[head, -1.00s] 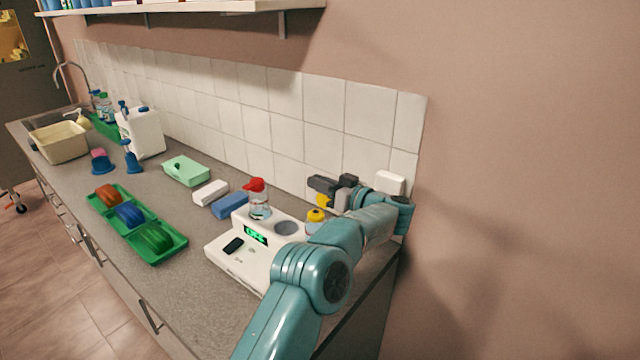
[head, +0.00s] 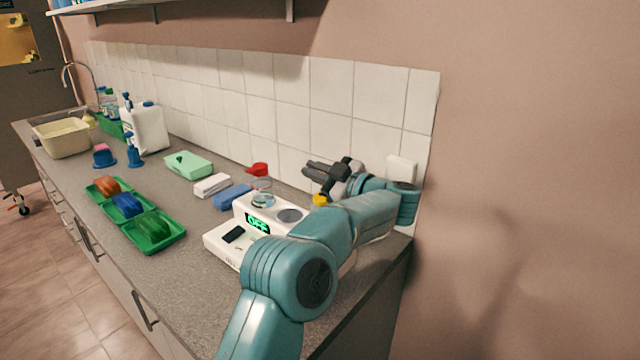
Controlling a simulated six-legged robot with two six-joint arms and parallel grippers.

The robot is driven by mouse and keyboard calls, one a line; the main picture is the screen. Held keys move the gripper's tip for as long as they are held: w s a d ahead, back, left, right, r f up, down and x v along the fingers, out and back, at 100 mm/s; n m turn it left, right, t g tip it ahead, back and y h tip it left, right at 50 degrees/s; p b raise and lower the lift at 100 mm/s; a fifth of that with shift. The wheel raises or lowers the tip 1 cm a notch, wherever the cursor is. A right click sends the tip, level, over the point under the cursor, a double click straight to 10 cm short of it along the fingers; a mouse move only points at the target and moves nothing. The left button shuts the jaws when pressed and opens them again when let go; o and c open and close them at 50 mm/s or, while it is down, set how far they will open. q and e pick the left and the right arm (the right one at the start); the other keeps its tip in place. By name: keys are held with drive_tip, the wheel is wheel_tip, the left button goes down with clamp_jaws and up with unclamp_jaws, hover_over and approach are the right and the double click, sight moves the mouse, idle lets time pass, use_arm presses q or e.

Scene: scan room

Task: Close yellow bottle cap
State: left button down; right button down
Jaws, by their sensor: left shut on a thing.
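A yellow cap (head: 320,200) shows as a small patch just below the jaws of my left gripper (head: 316,177), beside the right end of the white device. The left gripper is shut, apparently on the yellow cap, though its contact is partly hidden. My teal arm crosses in front and hides the yellow bottle's body, so I cannot tell how the cap sits on it. My right gripper is not in view.
A clear bottle (head: 262,198) with a red cap (head: 257,169) stands by the white device (head: 222,241), whose display reads OFF. Blue (head: 231,196) and white blocks, a green box (head: 188,164) and a green tray (head: 170,243) lie left. The tiled wall (head: 330,90) is close behind.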

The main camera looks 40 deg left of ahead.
use_arm(q)
drive_tip(key=shift+s+d+f+n+b, duration=0.1)
drive_tip(key=shift+s+f+n+b, duration=0.55)
drive_tip(key=shift+n+b, duration=1.35)
drive_tip(key=shift+s+d+f+n+b, duration=0.1)
drive_tip(key=shift+s+f+n+b, duration=0.55)
drive_tip(key=shift+n+b, duration=1.35)
drive_tip(key=shift+s+f+n+b, duration=0.65)
drive_tip(key=shift+n+b, duration=0.65)
drive_tip(key=shift+b, duration=1.35)
drive_tip(key=shift+w+f, duration=0.15)
drive_tip(key=c, duration=1.3)
unclamp_jaws()
drive_tip(key=d, duration=0.5)
drive_tip(key=w+d, duration=0.1)
drive_tip(key=d, duration=1)
drive_tip(key=shift+w+d+p, duration=0.1)
drive_tip(key=shift+w+p, duration=0.3)
